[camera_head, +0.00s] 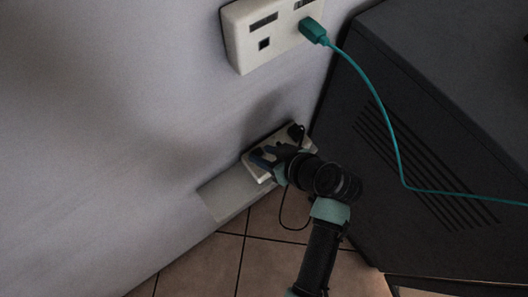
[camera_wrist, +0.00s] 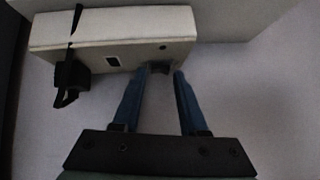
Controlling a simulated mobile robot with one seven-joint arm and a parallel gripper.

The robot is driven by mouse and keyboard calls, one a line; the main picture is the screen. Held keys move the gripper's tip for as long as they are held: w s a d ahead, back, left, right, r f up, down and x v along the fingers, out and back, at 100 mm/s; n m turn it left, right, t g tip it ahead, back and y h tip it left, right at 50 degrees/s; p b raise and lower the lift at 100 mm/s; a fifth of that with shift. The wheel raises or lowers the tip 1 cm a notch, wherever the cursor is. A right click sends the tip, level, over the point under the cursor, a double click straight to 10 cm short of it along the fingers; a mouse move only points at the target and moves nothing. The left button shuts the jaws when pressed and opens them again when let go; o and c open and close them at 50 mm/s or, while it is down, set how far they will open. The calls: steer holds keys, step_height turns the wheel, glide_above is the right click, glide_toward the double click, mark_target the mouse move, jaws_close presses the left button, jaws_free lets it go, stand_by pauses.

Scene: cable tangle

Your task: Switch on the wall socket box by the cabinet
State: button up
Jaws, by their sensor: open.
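A white wall socket box (camera_head: 257,173) sits low on the wall beside the dark cabinet (camera_head: 440,110), partly hidden by my gripper. A black plug (camera_head: 297,132) is in its end nearest the cabinet. My gripper (camera_head: 265,157) is at the front of this box, its jaws open with nothing between them. In the wrist view the box (camera_wrist: 120,28) spans the top, with the black plug (camera_wrist: 72,88) at its left. The fingertips (camera_wrist: 163,73) are close to its face, on either side of a small dark part (camera_wrist: 160,68); I cannot tell whether they touch it.
A second white socket box (camera_head: 250,45) is higher on the wall, with a green plug (camera_head: 313,31). Its green cable (camera_head: 390,135) hangs across the cabinet. A thin black cord (camera_head: 283,215) loops below my gripper. A pale strip (camera_head: 228,195) runs along the wall foot above the tiled floor (camera_head: 200,268).

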steer(key=shift+w+a+f, duration=0.1)
steer(key=shift+a+f, duration=0.05)
jaws_close()
steer(key=shift+s+a+n+t+h, duration=0.15)
steer(key=shift+s+n+t+h, duration=0.2)
steer(key=shift+h, duration=0.25)
steer(key=shift+a+n+t+h, duration=0.2)
steer(key=shift+n+t+h, duration=0.25)
steer(key=shift+h, duration=0.25)
